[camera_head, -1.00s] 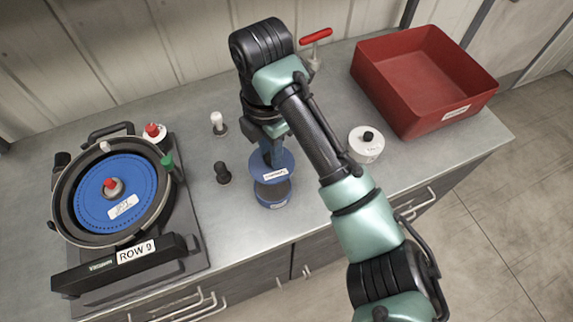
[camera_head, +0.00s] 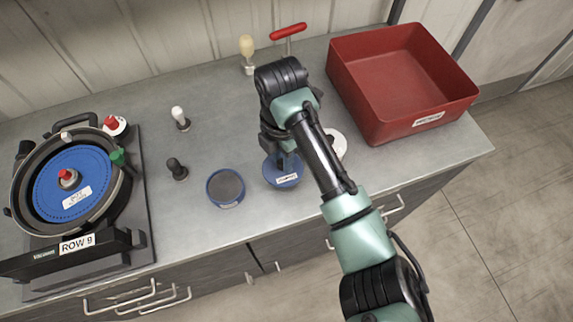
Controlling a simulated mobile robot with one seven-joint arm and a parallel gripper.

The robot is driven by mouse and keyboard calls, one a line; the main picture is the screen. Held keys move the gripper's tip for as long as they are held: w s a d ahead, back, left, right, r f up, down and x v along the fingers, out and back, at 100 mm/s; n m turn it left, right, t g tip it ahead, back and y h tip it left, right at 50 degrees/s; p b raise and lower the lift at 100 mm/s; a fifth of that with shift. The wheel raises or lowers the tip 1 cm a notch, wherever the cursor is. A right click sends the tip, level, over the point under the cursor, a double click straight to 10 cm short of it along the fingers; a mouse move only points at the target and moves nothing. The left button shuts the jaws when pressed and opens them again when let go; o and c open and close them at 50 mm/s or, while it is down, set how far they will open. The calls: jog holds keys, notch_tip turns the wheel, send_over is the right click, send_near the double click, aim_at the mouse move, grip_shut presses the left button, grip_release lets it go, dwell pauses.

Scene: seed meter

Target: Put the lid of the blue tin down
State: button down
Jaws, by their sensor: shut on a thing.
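The blue tin (camera_head: 226,188) stands open on the counter, its dark inside showing. Its blue lid (camera_head: 284,177), with a white label, is just to the right of the tin, under my gripper (camera_head: 283,158). My gripper is shut on the lid from above; the fingertips are mostly hidden by my arm. The lid is apart from the tin and low over the counter; I cannot tell whether it touches the surface.
A seed meter with a blue disc (camera_head: 75,184) stands at the left. Two small knobbed pieces, white (camera_head: 180,117) and black (camera_head: 176,169), stand near the tin. A red bin (camera_head: 372,95) is at the right. A white round container (camera_head: 338,143) is partly behind my arm.

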jog(key=shift+d+f, duration=0.1)
jog(key=shift+f, duration=2.1)
jog(key=shift+f, duration=0.25)
jog(key=c, duration=0.7)
grip_release()
jog(key=shift+r, duration=0.1)
jog(key=shift+o, duration=0.2)
